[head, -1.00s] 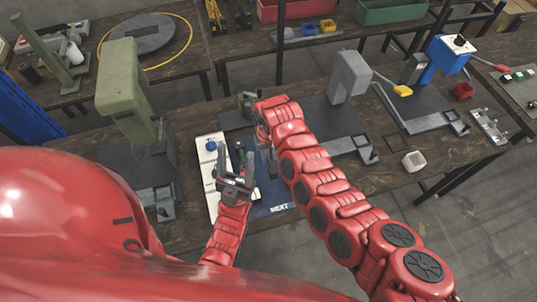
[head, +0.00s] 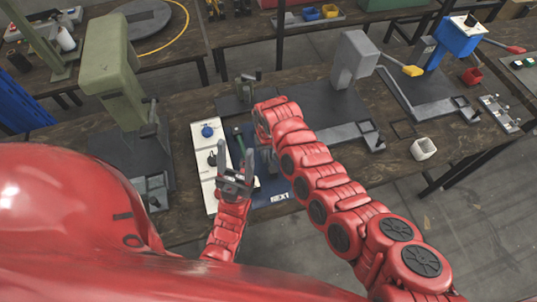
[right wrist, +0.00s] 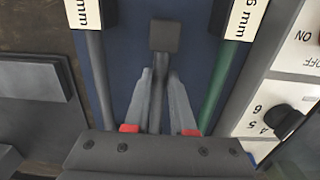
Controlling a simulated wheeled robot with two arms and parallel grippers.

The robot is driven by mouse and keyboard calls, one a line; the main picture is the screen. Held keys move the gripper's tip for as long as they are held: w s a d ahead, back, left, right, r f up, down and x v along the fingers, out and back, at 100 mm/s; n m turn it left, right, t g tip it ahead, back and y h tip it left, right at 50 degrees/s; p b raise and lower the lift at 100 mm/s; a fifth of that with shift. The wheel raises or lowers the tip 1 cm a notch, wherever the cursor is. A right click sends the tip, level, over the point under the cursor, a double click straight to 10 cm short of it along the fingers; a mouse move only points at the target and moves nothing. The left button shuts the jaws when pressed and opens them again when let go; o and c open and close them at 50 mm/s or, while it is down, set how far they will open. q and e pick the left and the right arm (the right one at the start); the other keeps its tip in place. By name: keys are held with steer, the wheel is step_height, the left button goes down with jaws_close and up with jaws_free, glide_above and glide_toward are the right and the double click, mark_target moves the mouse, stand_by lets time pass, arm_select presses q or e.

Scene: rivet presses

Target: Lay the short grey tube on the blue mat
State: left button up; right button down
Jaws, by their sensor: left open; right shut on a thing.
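The blue mat (head: 268,178), marked NEXT, lies on the bench beside a white control panel (head: 205,140). In the right wrist view my right gripper (right wrist: 159,72) is shut on a grey tube with a dark square end block (right wrist: 165,35), over the blue mat (right wrist: 135,25). I cannot tell whether this tube touches the mat. On either side are another grey tube (right wrist: 97,75) and a green tube (right wrist: 216,85), both with white labelled ends. In the head view the right gripper is hidden by its arm. My left gripper (head: 236,170) is open and empty, above the panel and mat edge.
A green press (head: 110,70) stands at left, a grey press (head: 354,60) and a blue press (head: 458,35) at right. A small white container (head: 423,148) sits near the bench's right front edge. A panel knob (right wrist: 283,121) is close to the right gripper.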

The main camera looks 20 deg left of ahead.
stand_by(0.4)
steer(key=c, duration=0.7)
jaws_free()
steer(key=shift+r, duration=0.1)
step_height(320, 180, up, 8)
steer(key=shift+f+b, duration=0.15)
steer(key=shift+b, duration=1.1)
step_height(320, 180, up, 10)
steer(key=shift+s+f, duration=0.1)
steer(key=shift+f, duration=0.15)
